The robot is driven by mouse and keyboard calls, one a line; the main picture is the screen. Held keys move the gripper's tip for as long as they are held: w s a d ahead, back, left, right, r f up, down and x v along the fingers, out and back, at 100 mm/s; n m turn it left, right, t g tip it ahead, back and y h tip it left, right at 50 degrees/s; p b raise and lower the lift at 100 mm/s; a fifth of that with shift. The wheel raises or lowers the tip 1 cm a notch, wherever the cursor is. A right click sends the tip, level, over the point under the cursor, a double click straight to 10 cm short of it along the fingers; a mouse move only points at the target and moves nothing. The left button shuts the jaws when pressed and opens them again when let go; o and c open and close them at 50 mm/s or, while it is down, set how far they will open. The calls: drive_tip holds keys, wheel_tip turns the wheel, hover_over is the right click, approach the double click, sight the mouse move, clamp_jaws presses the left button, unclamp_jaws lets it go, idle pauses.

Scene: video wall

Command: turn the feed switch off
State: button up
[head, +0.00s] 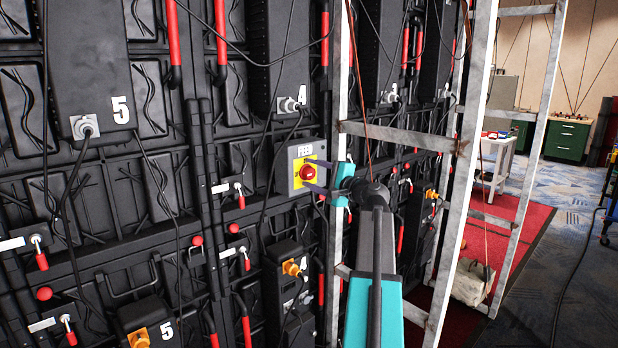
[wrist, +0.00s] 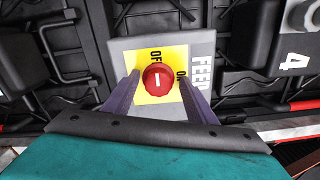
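The feed switch is a red round knob (head: 307,172) on a yellow plate, on a grey box (head: 296,152) marked FEED. In the wrist view the knob (wrist: 158,79) has a short white mark on its face; I cannot tell for certain which label it points to. The OFF label (wrist: 155,57) is above the knob and the ON label (wrist: 181,78) is to its right. My gripper (wrist: 159,92) is open, its two purple fingers on either side of the knob with visible gaps. In the head view my gripper (head: 319,176) is close in front of the box.
The black video wall back carries cables, red handles and numbered units, such as one marked 5 (head: 88,60). A metal frame post (head: 340,80) stands close beside my gripper. A cable runs down past the box's left side. Open floor (head: 555,240) lies to the right.

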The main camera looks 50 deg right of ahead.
drive_tip(key=shift+f, duration=0.1)
drive_tip(key=shift+s, duration=0.1)
drive_tip(key=shift+s, duration=0.15)
drive_tip(key=s+a+b, duration=0.1)
drive_tip(key=s, duration=1.2)
drive_tip(key=shift+s, duration=0.15)
